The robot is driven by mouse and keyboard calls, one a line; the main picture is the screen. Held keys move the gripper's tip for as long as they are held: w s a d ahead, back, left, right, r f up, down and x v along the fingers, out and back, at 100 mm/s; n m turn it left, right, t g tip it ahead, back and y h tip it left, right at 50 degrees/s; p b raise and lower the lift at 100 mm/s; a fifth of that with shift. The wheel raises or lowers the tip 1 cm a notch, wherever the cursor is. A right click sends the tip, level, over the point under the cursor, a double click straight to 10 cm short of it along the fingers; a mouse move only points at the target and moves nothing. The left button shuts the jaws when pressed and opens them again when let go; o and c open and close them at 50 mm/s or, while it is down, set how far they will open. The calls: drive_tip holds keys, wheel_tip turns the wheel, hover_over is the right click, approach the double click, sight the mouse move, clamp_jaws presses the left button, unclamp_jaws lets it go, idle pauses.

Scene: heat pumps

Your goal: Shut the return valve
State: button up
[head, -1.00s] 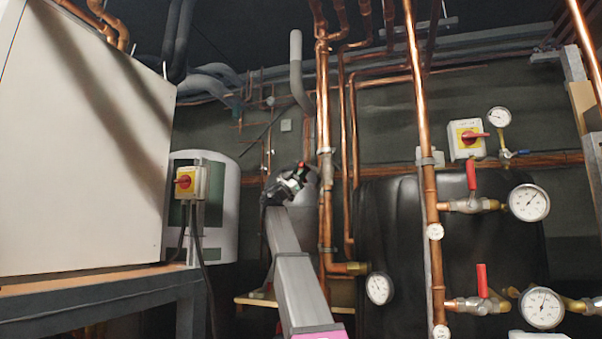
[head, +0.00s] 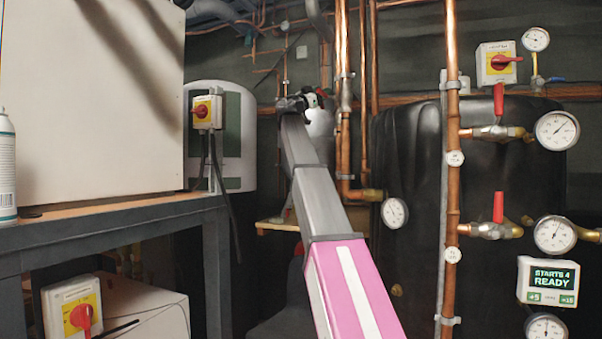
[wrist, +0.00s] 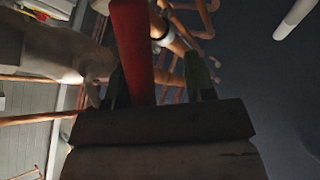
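A red lever (wrist: 133,50) rises between my gripper's two green-tipped fingers (wrist: 160,85) in the wrist view. The fingers stand apart, with a gap on the lever's right side. In the head view my gripper (head: 310,98) is far out at the end of the arm, beside a grey rounded vessel (head: 321,124) behind the copper pipes, with a small red part showing there. Two other red-lever valves are at the right, an upper one (head: 498,100) and a lower one (head: 498,208), both levers upright. I cannot read which valve is the return valve.
Vertical copper pipes (head: 452,190) and gauges (head: 557,130) stand at the right. A black tank (head: 411,150) is behind them. A grey bench frame (head: 100,230) bears a large white unit (head: 90,90) at the left. A display (head: 547,282) reads "STARTS 4 READY".

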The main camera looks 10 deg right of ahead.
drive_tip(key=w+n+y, duration=0.1)
drive_tip(key=w+d+r+n+y, duration=0.1)
drive_tip(key=r+n+t+y, duration=0.1)
drive_tip(key=shift+w+d, duration=0.25)
drive_tip(key=shift+w, duration=0.15)
drive_tip(key=s+a+n+y, duration=0.1)
drive_tip(key=a+n+y, duration=0.2)
drive_tip(key=a, duration=0.6)
drive_tip(key=w+f+n+y, duration=0.2)
drive_tip(key=f, duration=1.5)
drive_tip(key=w+f+n+y, duration=0.3)
drive_tip(key=f, duration=1.4)
drive_tip(key=shift+w+d+n, duration=0.15)
drive_tip(key=shift+d+n, duration=0.15)
drive_tip(key=shift+d, duration=0.05)
drive_tip(key=shift+f, duration=0.1)
